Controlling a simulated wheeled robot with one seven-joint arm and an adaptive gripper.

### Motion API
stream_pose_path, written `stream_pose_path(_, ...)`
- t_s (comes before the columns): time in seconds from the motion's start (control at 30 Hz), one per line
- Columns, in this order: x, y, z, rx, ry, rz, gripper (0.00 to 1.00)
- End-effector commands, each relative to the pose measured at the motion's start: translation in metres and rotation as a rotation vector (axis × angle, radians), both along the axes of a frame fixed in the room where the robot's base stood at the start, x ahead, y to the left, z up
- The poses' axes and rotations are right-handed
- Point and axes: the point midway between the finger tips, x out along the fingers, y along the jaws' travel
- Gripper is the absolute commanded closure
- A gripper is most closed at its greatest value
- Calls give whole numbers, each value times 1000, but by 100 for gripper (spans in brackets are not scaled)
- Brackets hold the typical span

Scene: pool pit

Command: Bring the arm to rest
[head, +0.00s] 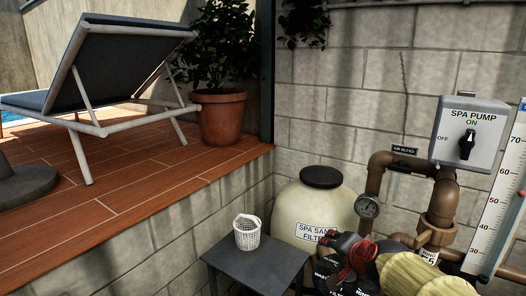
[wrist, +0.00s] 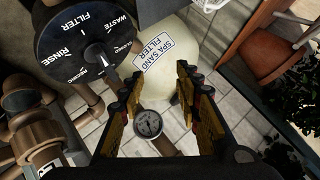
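My gripper (wrist: 157,88) has black and yellow fingers in the wrist view. They are spread apart with nothing between them. Behind the gap are the cream spa sand filter tank (wrist: 190,42) and a round pressure gauge (wrist: 148,124); I cannot tell how near they are. In the head view, the dark and red end of my arm (head: 350,254) is at the lower middle, in front of the tank; its fingers are not clear there. My yellowish arm is at the lower right.
A black valve dial (wrist: 72,38) marked FILTER, RINSE and WASTE is beside my gripper. Brown pipes (head: 376,178) and the spa pump switch box (head: 468,130), its knob near ON, are at right. A white basket (head: 248,236) stands on a grey table (head: 258,268).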

Motion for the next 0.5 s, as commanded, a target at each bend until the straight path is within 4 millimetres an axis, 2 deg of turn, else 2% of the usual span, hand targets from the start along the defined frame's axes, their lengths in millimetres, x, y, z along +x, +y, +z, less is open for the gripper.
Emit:
stream_pose_path(0.03,-32,12,-5,-67,72,99,67)
stream_pose_path(0.13,-97,26,-23,-201,216,282,67)
stream_pose_path(0.3,-206,21,-36,-401,420,512,67)
stream_pose_path(0.4,-255,10,-31,-495,492,583,67)
stream_pose_path(0.5,-282,1,-14,-565,485,592,67)
